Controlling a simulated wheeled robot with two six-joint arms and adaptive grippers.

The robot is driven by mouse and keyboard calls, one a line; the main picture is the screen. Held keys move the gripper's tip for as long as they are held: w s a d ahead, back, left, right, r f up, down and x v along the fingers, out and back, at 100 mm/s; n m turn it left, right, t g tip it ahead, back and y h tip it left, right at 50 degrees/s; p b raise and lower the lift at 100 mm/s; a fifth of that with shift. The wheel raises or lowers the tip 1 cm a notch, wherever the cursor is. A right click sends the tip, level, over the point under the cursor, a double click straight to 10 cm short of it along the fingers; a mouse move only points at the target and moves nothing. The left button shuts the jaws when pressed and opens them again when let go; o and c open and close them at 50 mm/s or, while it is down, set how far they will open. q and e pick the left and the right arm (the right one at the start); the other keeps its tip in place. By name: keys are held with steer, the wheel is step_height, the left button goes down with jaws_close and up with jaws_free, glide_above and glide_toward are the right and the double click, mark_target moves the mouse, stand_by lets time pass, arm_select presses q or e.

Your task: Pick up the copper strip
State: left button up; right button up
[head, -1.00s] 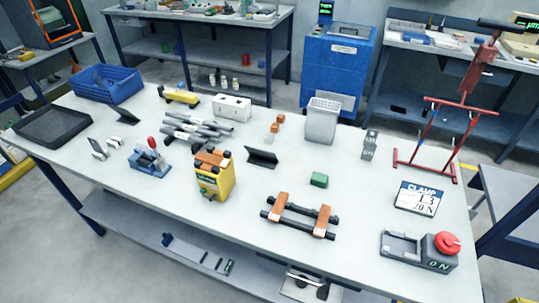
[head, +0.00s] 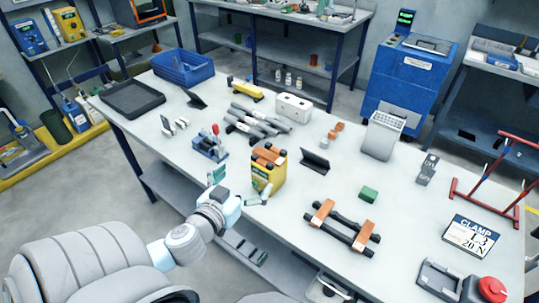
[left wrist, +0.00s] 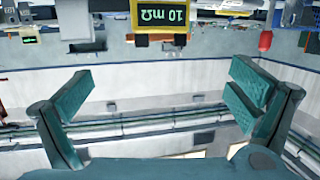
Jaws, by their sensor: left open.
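Two copper-coloured strips, one on the left (head: 325,211) and one on the right (head: 364,239), lie across a black two-rail rack (head: 343,232) near the table's front edge. More copper-coloured pieces (head: 270,153) lie on top of a yellow box (head: 268,176). My left gripper (head: 238,186) is at the table's front edge, just in front of the yellow box and left of the rack. In the left wrist view its fingers (left wrist: 165,98) are wide apart with nothing between them. The yellow box (left wrist: 160,15), marked 10 mΩ, shows beyond them. My right gripper is out of view.
A blue-based clamp with a red knob (head: 211,145) stands left of the yellow box. A black angled stand (head: 315,161), a green block (head: 368,194) and a CLAMP sign (head: 471,237) are to the right. Grey rods (head: 255,123) lie behind. The table is clear between the green block and sign.

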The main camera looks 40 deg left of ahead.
mark_target(268, 156)
arm_select(q)
steer(key=p+x, duration=0.1)
steer(key=x, duration=1.1)
steer(key=shift+w, duration=0.15)
steer(key=shift+w+f, duration=0.15)
steer(key=shift+w, duration=0.3)
steer(key=c, duration=1.4)
